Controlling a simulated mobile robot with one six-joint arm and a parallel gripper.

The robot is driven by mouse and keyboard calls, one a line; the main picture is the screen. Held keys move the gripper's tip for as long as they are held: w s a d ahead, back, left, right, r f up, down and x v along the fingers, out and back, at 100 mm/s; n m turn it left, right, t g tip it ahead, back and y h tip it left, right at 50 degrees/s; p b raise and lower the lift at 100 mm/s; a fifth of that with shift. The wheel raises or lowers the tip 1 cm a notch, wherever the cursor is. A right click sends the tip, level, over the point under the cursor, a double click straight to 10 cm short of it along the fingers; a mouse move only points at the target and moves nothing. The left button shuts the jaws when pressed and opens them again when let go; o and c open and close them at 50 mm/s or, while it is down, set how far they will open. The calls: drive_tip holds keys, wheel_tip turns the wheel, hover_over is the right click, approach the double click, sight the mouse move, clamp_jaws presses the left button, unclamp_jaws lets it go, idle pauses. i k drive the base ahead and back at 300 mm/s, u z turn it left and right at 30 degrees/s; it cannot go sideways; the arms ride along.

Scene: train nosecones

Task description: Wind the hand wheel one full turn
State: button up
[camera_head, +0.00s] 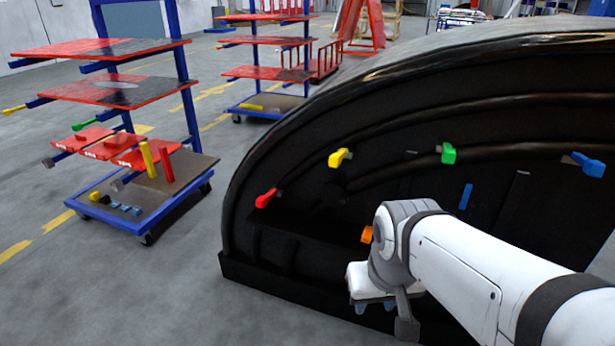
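I cannot make out a hand wheel in the head camera view. It may be hidden behind my arm or lost in the dark shell. My gripper (373,305) is at the lower middle, in front of the lower part of the large black nosecone (290,225). It points downward and is partly covered by my own wrist. Small bluish tips show under its white body, too small to tell whether it is open or shut. I see nothing held in it.
Coloured handles stick out of the nosecone: red (266,198), yellow (340,157), green (448,153), blue (587,164) and orange (367,234). Blue wheeled racks with red shelves (110,90) stand at left. Grey floor (130,290) is clear at lower left.

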sight(333, 194)
drive_tip(key=u, duration=0.15)
drive_tip(key=i, duration=1)
drive_tip(key=u, duration=0.05)
